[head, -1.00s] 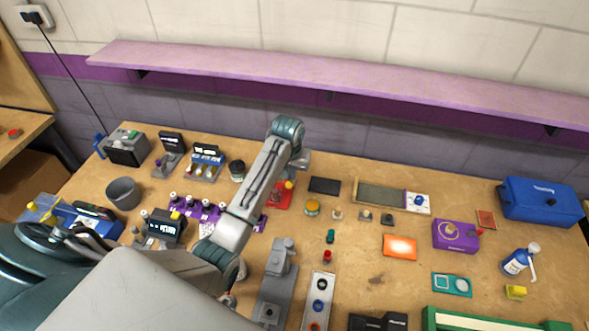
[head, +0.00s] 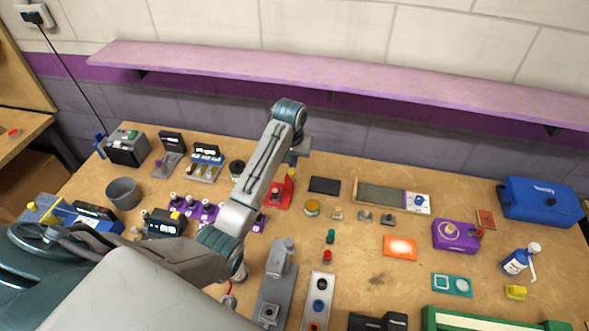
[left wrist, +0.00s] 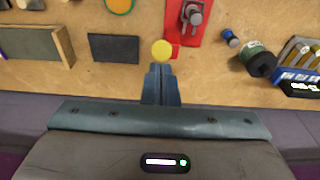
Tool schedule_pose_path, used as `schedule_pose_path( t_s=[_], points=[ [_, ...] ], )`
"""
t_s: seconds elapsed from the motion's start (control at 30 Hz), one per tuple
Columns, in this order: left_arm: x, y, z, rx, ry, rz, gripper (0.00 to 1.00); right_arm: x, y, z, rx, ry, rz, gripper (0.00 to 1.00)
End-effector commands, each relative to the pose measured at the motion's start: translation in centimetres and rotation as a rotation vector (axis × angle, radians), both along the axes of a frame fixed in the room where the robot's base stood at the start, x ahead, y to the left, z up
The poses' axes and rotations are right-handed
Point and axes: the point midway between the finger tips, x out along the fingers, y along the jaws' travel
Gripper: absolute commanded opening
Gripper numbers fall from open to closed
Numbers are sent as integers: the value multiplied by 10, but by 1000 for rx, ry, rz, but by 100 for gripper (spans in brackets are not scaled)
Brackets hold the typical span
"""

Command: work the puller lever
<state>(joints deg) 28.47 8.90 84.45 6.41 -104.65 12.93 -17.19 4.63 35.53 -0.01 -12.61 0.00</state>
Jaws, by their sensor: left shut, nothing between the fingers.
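A red lever device (head: 283,192) stands at the back of the bench, left of centre. Its lever ends in a yellow knob (head: 292,171). In the left wrist view the red plate (left wrist: 177,32) with a grey post is at the top, and the yellow knob (left wrist: 161,51) shows just beyond my fingertips. My left gripper (head: 293,160) is at the knob, pointing down; in the wrist view its fingers (left wrist: 160,70) are together with nothing between them. I cannot tell whether they touch the knob. My right gripper is not in view.
A grey stand (head: 276,280) is nearer the front. A pink shelf (head: 330,82) runs along the wall behind.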

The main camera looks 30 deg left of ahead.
Motion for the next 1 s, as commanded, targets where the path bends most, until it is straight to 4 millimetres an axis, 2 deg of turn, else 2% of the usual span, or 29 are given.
schedule_pose_path(
  t_s=[0.27, 1.0],
  points=[
    [3, 1, 5, 0, -1, 0, 0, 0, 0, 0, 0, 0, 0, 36],
    [26, 7, 42, 0, -1, 0, 0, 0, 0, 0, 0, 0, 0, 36]
  ],
)
